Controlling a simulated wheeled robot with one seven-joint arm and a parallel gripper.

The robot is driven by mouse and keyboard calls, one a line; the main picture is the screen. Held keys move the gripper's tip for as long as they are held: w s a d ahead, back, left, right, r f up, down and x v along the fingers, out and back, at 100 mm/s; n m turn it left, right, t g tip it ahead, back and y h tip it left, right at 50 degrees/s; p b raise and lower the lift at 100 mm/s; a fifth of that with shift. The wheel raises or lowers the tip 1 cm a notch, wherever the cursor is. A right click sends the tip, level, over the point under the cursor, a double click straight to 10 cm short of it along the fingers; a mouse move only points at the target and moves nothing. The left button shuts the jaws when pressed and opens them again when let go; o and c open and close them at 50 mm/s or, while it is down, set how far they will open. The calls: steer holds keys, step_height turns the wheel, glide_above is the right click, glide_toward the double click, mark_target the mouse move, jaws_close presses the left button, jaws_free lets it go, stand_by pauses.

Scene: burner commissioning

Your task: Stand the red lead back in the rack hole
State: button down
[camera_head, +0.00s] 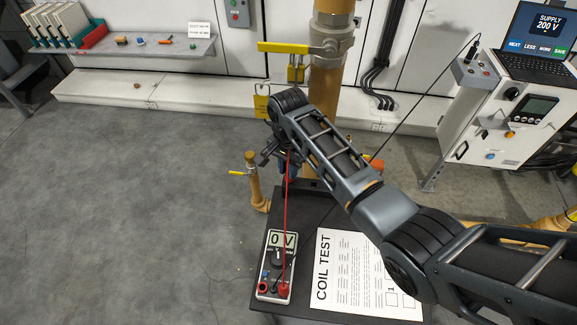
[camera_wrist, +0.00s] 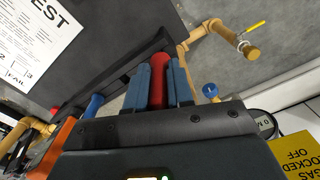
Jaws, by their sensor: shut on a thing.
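My gripper (camera_wrist: 162,75) is shut on the red lead (camera_wrist: 159,85), whose red handle shows between the two blue-grey fingers in the wrist view. In the head view my gripper (camera_head: 270,150) is beyond the far left corner of the dark table, partly hidden by my arm. The red lead's cable (camera_head: 288,220) runs from there down to the meter (camera_head: 275,267), which reads 0 V. A dark bar, perhaps the rack (camera_wrist: 130,65), lies along the table edge in the wrist view, beside the fingers. Its hole cannot be made out, and the lead's tip is hidden.
A COIL TEST sheet (camera_head: 362,270) lies on the table. A yellow pipe with a valve (camera_head: 255,180) stands left of the table. A thick pipe (camera_head: 325,90) rises behind my gripper. A black cable (camera_head: 425,100) stretches to the cart (camera_head: 510,125). Open floor (camera_head: 120,220) lies left.

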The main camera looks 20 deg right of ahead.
steer(key=shift+f+b, duration=0.35)
steer(key=shift+f, duration=0.3)
steer(key=c, duration=0.9)
jaws_free()
